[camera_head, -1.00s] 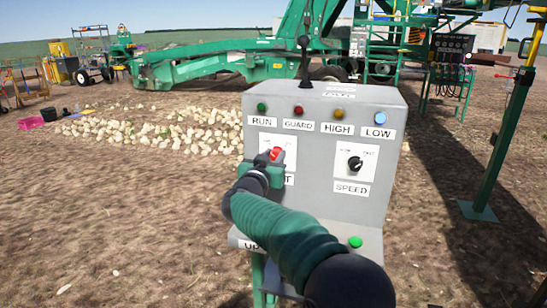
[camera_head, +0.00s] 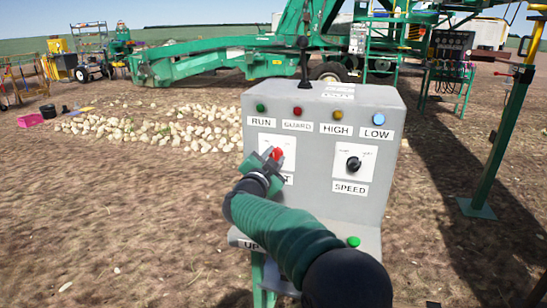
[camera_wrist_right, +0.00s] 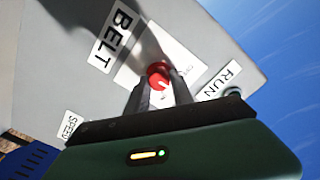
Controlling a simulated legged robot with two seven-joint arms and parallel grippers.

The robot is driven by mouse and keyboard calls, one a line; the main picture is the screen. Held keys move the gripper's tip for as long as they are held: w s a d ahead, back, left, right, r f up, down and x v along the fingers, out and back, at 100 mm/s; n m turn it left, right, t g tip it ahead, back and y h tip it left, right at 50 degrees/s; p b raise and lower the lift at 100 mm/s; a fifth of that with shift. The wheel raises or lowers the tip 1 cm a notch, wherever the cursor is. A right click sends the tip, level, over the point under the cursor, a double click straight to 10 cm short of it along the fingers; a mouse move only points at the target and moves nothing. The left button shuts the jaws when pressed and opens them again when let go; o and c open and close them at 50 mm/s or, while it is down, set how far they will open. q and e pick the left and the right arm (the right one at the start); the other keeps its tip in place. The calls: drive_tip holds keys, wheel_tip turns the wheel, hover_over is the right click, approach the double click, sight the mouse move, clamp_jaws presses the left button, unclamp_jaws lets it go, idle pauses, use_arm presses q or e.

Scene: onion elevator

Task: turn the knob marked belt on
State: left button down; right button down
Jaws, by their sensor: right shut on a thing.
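The red belt knob (camera_head: 277,154) sits on a white plate on the left half of the grey control box (camera_head: 315,205). My right gripper (camera_head: 270,164) reaches up from below and is shut on the knob. In the right wrist view the red knob (camera_wrist_right: 159,73) shows between the tips of my right gripper (camera_wrist_right: 153,88), with a white pointer mark on it. The BELT label (camera_wrist_right: 114,38) is readable there; in the head view my gripper covers most of it. My left gripper is not in view.
The black speed knob (camera_head: 354,163) is to the right on the same box. Several coloured lamps and a black lever (camera_head: 304,62) are above. A green button (camera_head: 353,242) is on the lower ledge. A green post (camera_head: 500,135) stands at the right.

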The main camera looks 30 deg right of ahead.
drive_tip(key=m+b, duration=0.1)
drive_tip(key=m, duration=0.2)
drive_tip(key=m+b, duration=0.1)
drive_tip(key=m, duration=0.2)
drive_tip(key=m+b, duration=0.1)
drive_tip(key=m, duration=0.2)
drive_tip(key=shift+f+m, duration=0.25)
drive_tip(key=shift+m, duration=0.15)
drive_tip(key=shift+b, duration=0.3)
drive_tip(key=c, duration=1.4)
unclamp_jaws()
drive_tip(key=o, duration=0.3)
drive_tip(key=shift+w+f, duration=0.1)
drive_tip(key=shift+w, duration=0.1)
drive_tip(key=shift+s, duration=0.15)
